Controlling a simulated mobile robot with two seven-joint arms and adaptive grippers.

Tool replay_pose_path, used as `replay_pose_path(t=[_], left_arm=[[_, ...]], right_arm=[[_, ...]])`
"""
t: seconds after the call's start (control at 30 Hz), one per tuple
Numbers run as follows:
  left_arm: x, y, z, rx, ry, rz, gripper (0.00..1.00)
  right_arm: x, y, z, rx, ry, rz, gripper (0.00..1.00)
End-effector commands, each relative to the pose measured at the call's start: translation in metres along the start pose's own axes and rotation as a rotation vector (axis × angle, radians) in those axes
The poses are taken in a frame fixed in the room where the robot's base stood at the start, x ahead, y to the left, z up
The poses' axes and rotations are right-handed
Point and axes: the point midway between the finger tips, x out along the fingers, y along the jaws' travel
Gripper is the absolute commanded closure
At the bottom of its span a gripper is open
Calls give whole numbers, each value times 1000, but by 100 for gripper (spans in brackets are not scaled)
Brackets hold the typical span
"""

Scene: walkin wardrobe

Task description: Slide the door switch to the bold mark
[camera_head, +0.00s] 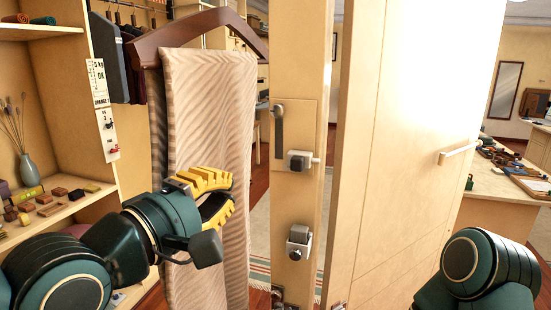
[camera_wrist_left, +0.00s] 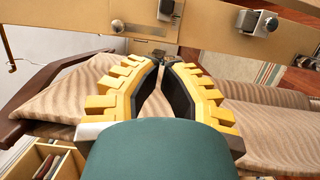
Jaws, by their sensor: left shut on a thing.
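My left gripper (camera_head: 228,192) shows in front of a striped cloth; in the left wrist view its yellow fingers (camera_wrist_left: 167,68) are nearly together at the tips, around a small dark thing that I cannot identify. A pale post (camera_head: 298,200) stands to the right of the gripper. It bears a plate with a dark upright bar (camera_head: 279,135) and two grey blocks, one upper (camera_head: 299,160) and one lower (camera_head: 299,240). The blocks also show in the left wrist view. I cannot make out a bold mark or tell which part is the door switch. My right gripper is out of view.
The striped cloth (camera_head: 205,110) hangs from a brown hanger (camera_head: 185,35) close behind my left gripper. A white labelled strip (camera_head: 104,110) is on the wardrobe edge at left. A pale door (camera_head: 420,130) with a handle stands right of the post. Shelves at left hold small objects.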

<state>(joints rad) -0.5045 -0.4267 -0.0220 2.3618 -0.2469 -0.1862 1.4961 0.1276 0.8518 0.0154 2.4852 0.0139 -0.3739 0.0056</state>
Motion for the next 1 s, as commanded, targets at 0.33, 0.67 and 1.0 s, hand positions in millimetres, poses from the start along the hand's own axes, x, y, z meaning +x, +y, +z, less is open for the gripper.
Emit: replay_pose_path(t=[0.33,0.67,1.0], left_arm=[[60,-1,-1,-2,1,-4,100],[114,0,0,-2,0,-2,100],[143,0,0,-1,0,0,100]], right_arm=[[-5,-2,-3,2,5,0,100],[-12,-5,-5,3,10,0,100],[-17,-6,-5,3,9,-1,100]])
